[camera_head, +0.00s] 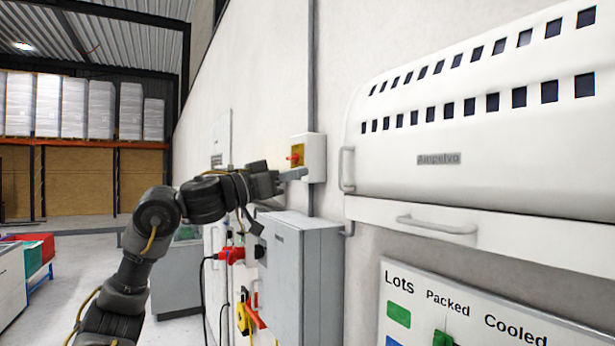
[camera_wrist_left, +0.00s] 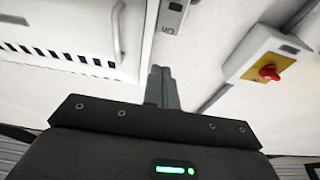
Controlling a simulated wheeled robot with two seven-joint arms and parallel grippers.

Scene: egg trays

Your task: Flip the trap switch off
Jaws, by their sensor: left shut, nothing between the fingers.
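A white switch box (camera_head: 315,158) with a yellow plate and red knob is on the wall left of the white slotted unit. In the left wrist view this box (camera_wrist_left: 250,50) is at the right, with its red knob (camera_wrist_left: 269,73) clear of the fingers. A small grey plate (camera_wrist_left: 172,14) with lettering, cut off at the top edge, lies ahead of the fingertips; its switch state cannot be told. My left gripper (camera_head: 297,174) is shut and empty, overlapping the box's lower left in the head view; contact cannot be told. In the wrist view its fingers (camera_wrist_left: 160,72) point at the wall.
A grey cabinet (camera_head: 330,290) juts from the wall below my left gripper, with plugs and cables (camera_head: 232,254) at its left. The slotted unit labelled Ampelvo (camera_head: 470,180) has handles and projects at the right. A lots board (camera_head: 420,275) hangs beneath it.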

